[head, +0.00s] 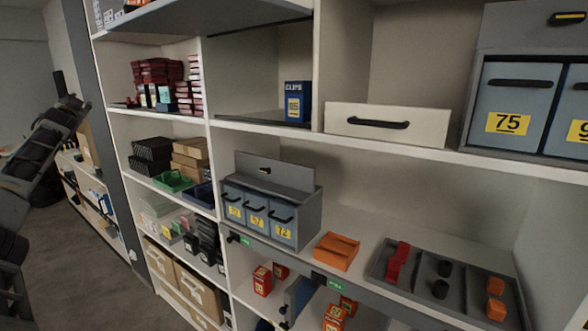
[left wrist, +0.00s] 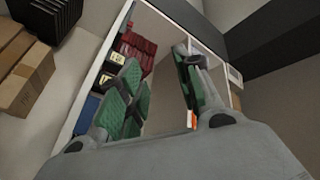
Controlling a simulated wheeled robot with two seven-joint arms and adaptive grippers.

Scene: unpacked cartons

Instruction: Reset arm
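My left gripper (left wrist: 160,88) shows in the left wrist view with its green-padded fingers spread apart and nothing held between them. Beyond the fingers is a white shelf compartment with dark red boxes (left wrist: 132,48). My left arm (head: 38,150) is raised at the left edge of the head view, in front of the aisle and apart from the shelves. Its fingers cannot be made out clearly there. My right gripper is in neither view.
The shelving holds a three-drawer unit (head: 268,208), an orange tray (head: 337,251), a grey divided tray (head: 440,284), a white drawer front (head: 388,125) and a blue box (head: 298,101). Brown cartons (left wrist: 22,70) show in the left wrist view. Floor (head: 85,270) is clear at left.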

